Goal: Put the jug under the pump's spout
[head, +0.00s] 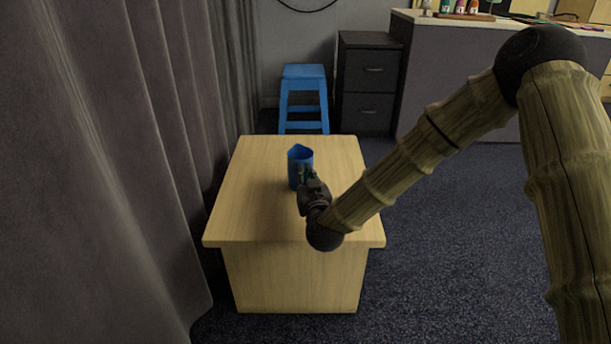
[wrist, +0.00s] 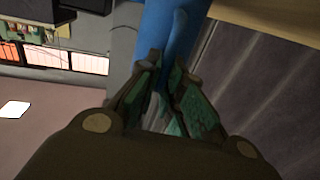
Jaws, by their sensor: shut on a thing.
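The blue jug (head: 300,163) is upright over the wooden table in the head view, near the middle of its top. I cannot tell whether its base touches the table. My gripper (head: 306,178) is at the jug's near side, shut on it. In the wrist view the blue jug (wrist: 172,35) fills the upper middle, and the fingers of my gripper (wrist: 168,75) close on it. My gripper hides part of the jug's near side. No pump or spout shows in either view.
The wooden table (head: 253,205) is otherwise bare. A grey curtain (head: 110,150) hangs along its left side. Behind it stand a blue stool (head: 304,73) and a dark drawer cabinet (head: 369,75). A counter with bottles (head: 460,8) is at the back right. Open carpet lies to the right.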

